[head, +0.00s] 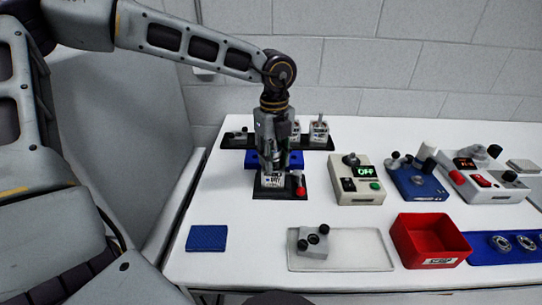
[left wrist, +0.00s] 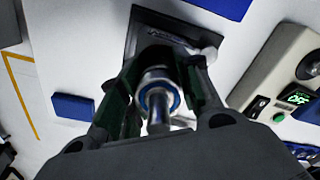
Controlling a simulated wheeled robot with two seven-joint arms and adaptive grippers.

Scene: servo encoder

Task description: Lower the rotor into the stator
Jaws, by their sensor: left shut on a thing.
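My left gripper (head: 271,162) points straight down over the white block taken as the stator (head: 272,180), which has a printed label and stands on a black base plate (head: 290,191). In the left wrist view the gripper (left wrist: 160,75) is shut on the rotor (left wrist: 158,92), a silver cylinder with a blue ring and a metal shaft toward the camera. The rotor's far end is hidden, so I cannot tell whether it is inside the stator. My right gripper is not in view.
A blue block (head: 251,158) and a black rack (head: 236,142) lie behind. To the right are a beige box reading OFF (head: 345,184) and a red bin (head: 430,240). A white tray (head: 365,250) and blue pad (head: 207,238) lie in front.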

